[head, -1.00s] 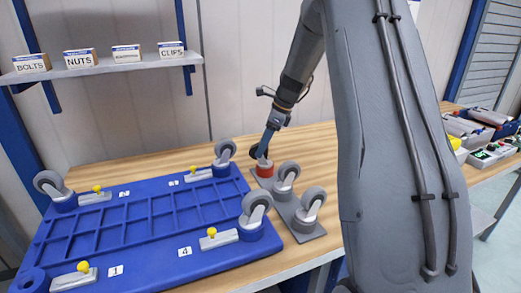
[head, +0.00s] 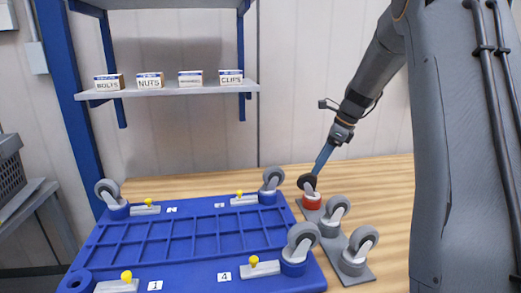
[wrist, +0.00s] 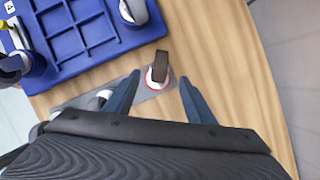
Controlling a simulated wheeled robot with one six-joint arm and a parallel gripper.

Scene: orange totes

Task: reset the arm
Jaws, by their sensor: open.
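My gripper (wrist: 158,98) is open in the wrist view, its two blue fingers apart. A caster in a red socket (wrist: 157,78) shows ahead of and between the fingertips, and I cannot tell whether they touch it. In the head view my gripper (head: 322,160) reaches down from the upper right to the red-based caster (head: 312,200) at the back of a grey plate (head: 352,270). Only one finger shows clearly there. My arm covers the right side of the head view.
A blue tray (head: 190,262) with casters and yellow-knobbed clamps lies left of the grey plate. Two more casters (head: 336,210) stand on the plate. A shelf (head: 170,91) with small labelled boxes is above. The wooden bench (head: 390,172) is clear behind the plate.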

